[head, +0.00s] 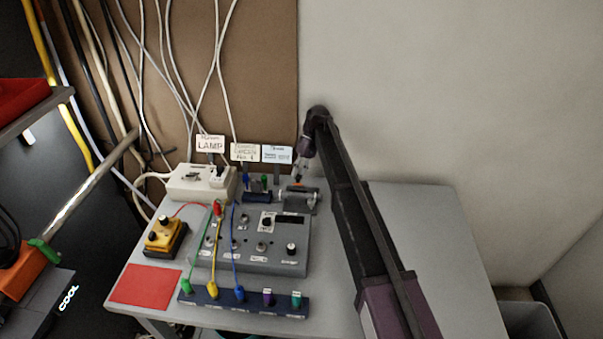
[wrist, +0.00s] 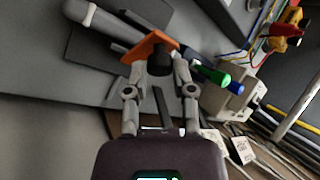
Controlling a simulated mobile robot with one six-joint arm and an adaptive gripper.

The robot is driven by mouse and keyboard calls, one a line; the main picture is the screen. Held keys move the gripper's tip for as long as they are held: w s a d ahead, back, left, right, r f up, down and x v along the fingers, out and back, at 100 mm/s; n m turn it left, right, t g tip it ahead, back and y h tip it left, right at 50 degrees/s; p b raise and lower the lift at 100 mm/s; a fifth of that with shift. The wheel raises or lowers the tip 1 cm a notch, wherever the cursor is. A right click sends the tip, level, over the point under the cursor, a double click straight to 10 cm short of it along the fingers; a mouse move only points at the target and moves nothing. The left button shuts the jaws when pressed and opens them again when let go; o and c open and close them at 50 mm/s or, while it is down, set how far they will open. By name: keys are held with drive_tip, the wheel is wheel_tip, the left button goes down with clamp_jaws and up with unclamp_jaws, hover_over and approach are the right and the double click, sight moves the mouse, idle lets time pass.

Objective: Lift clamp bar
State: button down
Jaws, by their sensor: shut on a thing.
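The clamp bar, which I take to be the orange piece with a black knob, is between my fingertips in the wrist view (wrist: 143,48). My gripper (wrist: 158,66) is shut on it, one finger on each side. In the head view my gripper (head: 299,175) is small, at the back right of the grey table, just above a grey cylindrical fixture (head: 297,201). A little orange shows there under the fingers. I cannot tell whether the bar is clear of the fixture. The grey cylinder also shows at the top left of the wrist view (wrist: 95,16).
A grey control box (head: 270,247) with knobs stands in front of the fixture. A dark socket strip (head: 250,304) with coloured plugs lies before it. A white power box (head: 190,187), a yellow box (head: 163,238) and a red mat (head: 145,285) are left. The table's right side (head: 435,230) is bare.

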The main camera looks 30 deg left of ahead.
drive_tip(key=shift+c, duration=2.3)
unclamp_jaws()
drive_tip(key=shift+w+d+f, duration=0.1)
drive_tip(key=shift+w+d, duration=0.05)
drive_tip(key=shift+w, duration=0.1)
drive_tip(key=shift+s, duration=0.15)
